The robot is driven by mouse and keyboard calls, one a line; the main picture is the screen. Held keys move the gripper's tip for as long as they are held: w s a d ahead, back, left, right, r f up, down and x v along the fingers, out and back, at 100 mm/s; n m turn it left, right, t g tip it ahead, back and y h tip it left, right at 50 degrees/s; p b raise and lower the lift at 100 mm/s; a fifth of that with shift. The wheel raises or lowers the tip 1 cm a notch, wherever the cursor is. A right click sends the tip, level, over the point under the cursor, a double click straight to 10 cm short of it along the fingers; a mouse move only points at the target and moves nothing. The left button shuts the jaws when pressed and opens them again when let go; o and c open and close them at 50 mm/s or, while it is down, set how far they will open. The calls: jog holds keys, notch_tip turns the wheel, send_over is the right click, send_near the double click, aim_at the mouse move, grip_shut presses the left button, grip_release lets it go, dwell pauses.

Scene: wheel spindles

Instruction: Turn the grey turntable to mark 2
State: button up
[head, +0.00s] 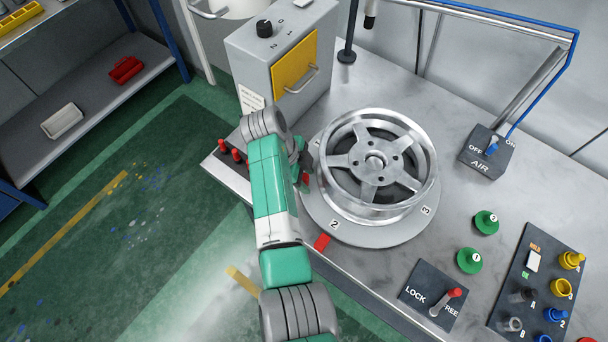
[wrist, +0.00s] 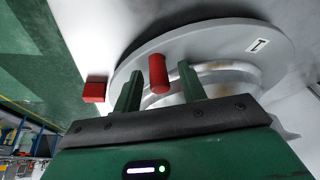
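The grey turntable (head: 395,237) carries a silver spoked wheel (head: 375,165). Mark 2 (head: 334,224) is on its near-left rim, just inboard of the fixed red block (head: 322,242) and roughly in line with it. Mark 3 (head: 426,211) is on the right. Mark 1 (wrist: 259,45) shows in the wrist view, where mark 2 does not. My gripper (head: 304,170) is at the turntable's left rim. In the wrist view its two fingers (wrist: 160,88) stand apart on either side of the red peg (wrist: 158,72), with gaps visible. The red block (wrist: 95,90) is left of them.
A lever with a red knob (head: 455,293) leans toward FREE on the LOCK/FREE plate. A grey box with a yellow door (head: 294,65) stands behind my gripper. The AIR switch box (head: 483,152), green knobs (head: 470,260) and a dark peg panel (head: 530,290) are to the right.

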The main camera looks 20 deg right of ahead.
jog(key=shift+a, duration=0.1)
jog(key=p+v, duration=0.1)
jog(key=v, duration=0.6)
jog(key=shift+r, duration=0.4)
jog(key=shift+w, duration=0.1)
